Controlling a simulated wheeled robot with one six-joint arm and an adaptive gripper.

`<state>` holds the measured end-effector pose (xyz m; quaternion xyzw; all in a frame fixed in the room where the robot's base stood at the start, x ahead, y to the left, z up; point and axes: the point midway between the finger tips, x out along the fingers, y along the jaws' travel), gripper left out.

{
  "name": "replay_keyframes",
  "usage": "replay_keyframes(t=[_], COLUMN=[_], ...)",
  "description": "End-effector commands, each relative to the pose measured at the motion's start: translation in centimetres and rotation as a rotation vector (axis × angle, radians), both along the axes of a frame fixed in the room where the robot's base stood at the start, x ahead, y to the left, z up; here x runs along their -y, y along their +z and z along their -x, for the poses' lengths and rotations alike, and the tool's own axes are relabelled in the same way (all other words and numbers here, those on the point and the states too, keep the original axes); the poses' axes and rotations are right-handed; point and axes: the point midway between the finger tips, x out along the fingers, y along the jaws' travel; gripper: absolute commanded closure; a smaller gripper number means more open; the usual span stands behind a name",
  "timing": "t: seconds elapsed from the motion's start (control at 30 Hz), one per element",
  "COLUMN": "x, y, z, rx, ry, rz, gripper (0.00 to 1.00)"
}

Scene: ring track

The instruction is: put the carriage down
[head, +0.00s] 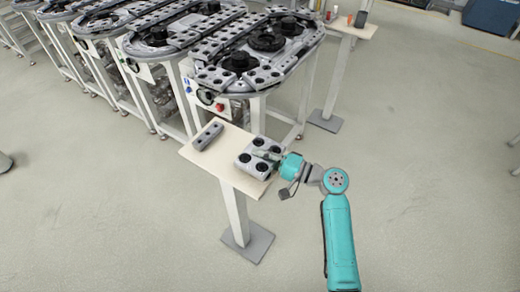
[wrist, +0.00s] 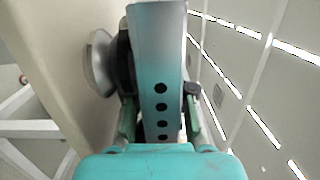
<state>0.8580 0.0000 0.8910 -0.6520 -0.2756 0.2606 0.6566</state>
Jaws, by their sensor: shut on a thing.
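The carriage (head: 243,159) is a grey block with several round black spots on top, at the front right part of a small pale table (head: 228,176). My gripper (head: 272,156) reaches it from the right and is shut on it. In the wrist view the fingers (wrist: 160,122) stand on both sides of a grey plate (wrist: 158,45) with a row of dark holes, part of the carriage. A round metal disc (wrist: 100,62) shows left of that plate. I cannot tell whether the carriage touches the tabletop or hangs just above it.
A longer grey block (head: 207,136) lies on the table's left part. A ring track (head: 268,42) stands behind the table, with more tracks to its left. Another small table (head: 350,27) with small items stands at the back. Floor at right is clear.

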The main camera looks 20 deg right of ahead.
Motion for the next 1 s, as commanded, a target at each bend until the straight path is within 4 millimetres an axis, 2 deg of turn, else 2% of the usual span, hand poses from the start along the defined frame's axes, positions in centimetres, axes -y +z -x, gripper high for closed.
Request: replay_keyframes(t=[0.17,0.57,0.6,0.63,1.0], x=[0.0,0.0,0.0,0.0,0.1], y=[-1.0,-1.3,-1.5,-1.5,-1.2], z=[0.0,0.0,0.0,0.0,0.1], rx=[0.004,0.003,-0.001,-0.001,0.001], ry=[-0.001,0.000,0.000,0.000,-0.001], rz=[-0.001,-0.001,-0.001,-0.001,0.001], gripper=[1.00,1.00,0.68,0.65,0.65])
